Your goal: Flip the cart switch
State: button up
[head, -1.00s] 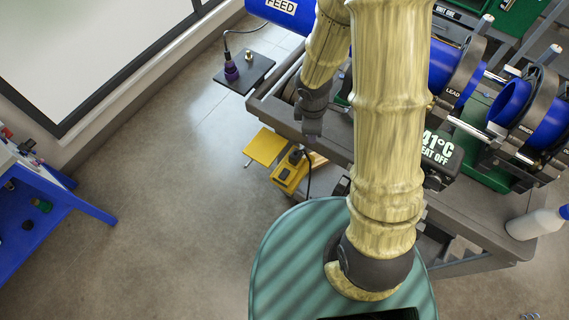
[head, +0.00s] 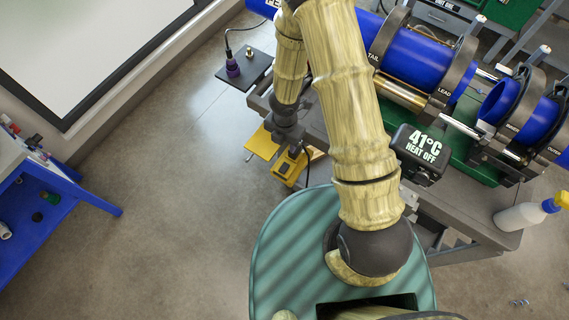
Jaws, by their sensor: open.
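The cart (head: 452,208) is a grey frame that runs from centre to right in the head view. A yellow box (head: 286,169) with a dark part on top sits low at its left end; this may carry the switch, but its lever is too small to make out. My gripper (head: 290,143) is dark, points down and is open, with nothing seen between its fingers. In the picture it overlaps the yellow box's upper edge; I cannot tell whether they touch. My forearm hides part of the cart's left end.
A "41°C HEAT OFF" display (head: 420,153) stands on the cart near my arm. Blue pipes (head: 412,57) lie in dark clamps behind it.

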aim_at(284, 167)
notch_tip(284, 167, down, 17)
jog(key=b, duration=1.4)
jog(key=c, duration=1)
